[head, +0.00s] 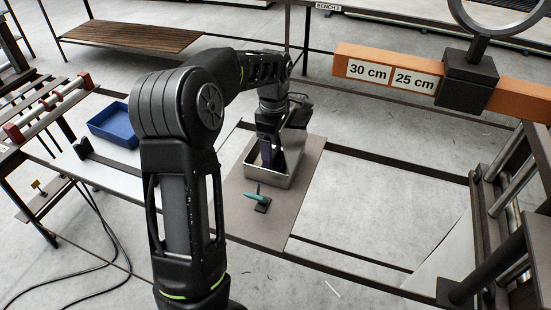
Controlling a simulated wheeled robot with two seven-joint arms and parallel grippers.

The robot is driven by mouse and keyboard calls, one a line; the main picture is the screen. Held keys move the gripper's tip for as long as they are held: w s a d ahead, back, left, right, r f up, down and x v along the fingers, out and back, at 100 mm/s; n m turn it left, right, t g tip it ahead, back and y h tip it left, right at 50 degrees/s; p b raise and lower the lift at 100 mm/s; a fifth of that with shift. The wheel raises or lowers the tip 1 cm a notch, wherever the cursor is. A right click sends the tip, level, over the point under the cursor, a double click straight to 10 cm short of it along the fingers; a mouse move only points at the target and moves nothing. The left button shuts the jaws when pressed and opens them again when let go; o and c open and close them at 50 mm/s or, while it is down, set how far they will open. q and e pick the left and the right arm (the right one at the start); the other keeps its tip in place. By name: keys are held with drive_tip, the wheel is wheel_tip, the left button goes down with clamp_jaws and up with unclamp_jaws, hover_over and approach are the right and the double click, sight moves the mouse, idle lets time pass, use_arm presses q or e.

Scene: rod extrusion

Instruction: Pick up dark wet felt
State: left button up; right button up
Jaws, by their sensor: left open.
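A shallow metal tray (262,183) stands on the grey-brown board in the middle of the view. My left gripper (278,162) points down into the tray, its fingers apart. A dark purplish patch shows at the fingers, but I cannot tell whether it is the dark wet felt or part of the gripper. The arm and gripper hide much of the tray's inside. I cannot see whether the gripper touches anything. My right gripper is not in view.
A teal-handled tool (256,197) sits on a small dark stand in front of the tray. A blue bin (115,125) lies to the left. An orange bar (395,75) marked 30 cm and 25 cm crosses the upper right. A roller frame (500,215) stands at the right.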

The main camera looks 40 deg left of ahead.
use_arm(q)
drive_tip(key=shift+c, duration=0.4)
drive_tip(key=c, duration=1.4)
